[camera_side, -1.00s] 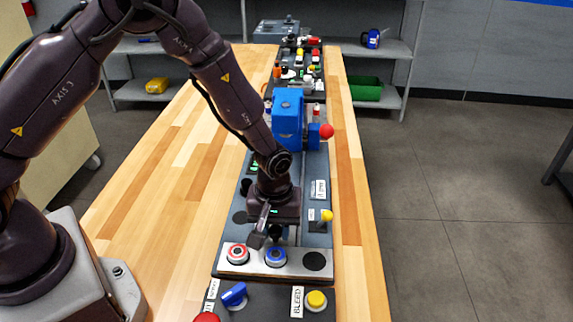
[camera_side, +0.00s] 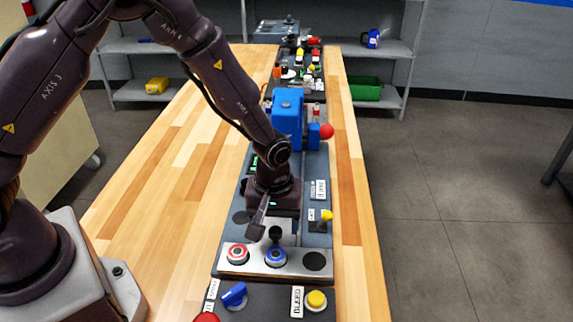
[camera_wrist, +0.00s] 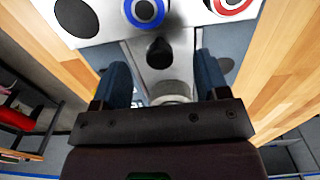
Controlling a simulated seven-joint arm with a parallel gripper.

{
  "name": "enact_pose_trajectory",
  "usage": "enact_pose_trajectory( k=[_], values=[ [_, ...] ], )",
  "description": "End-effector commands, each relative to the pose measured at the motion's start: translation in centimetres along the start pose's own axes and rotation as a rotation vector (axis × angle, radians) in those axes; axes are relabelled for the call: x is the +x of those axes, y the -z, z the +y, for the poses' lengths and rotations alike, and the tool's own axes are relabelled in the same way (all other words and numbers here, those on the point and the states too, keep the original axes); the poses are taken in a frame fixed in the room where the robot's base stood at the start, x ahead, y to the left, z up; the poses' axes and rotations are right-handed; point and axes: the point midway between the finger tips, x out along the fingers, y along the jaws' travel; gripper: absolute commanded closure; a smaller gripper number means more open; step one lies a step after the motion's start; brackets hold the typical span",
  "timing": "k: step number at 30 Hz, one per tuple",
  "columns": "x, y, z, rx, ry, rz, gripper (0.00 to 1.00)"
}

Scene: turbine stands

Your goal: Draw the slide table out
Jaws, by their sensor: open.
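A black round knob (camera_wrist: 160,52) stands on a narrow pale metal strip (camera_wrist: 178,62) that looks like the slide table, in the wrist view. In the side view the knob (camera_side: 275,233) shows just behind the blue-ringed button. My gripper (camera_wrist: 160,62) is open, with one finger on each side of the knob and gaps between. In the side view my gripper (camera_side: 268,221) is low over the stand, and its near finger shows left of the knob. Most of the slide table is hidden under my gripper, and I cannot tell its fingertip height.
A silver panel (camera_side: 252,270) with a red-ringed button (camera_side: 238,254) and a blue-ringed button (camera_side: 275,257) is in front. A yellow-tipped lever (camera_side: 326,216) is to the right. A blue block (camera_side: 289,118) with a red ball stands behind my gripper. Bare wood (camera_side: 160,200) lies left.

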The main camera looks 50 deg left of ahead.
Motion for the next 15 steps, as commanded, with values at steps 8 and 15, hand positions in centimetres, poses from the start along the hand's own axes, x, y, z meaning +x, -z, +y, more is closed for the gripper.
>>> enact_pose_trajectory(
  k=[8,15],
  values=[
    [-2.3,0.0,0.1,0.001,-0.002,0.001,0.32],
    [-4.2,0.0,0.0,0.001,-0.001,0.0,0.32]
  ],
)
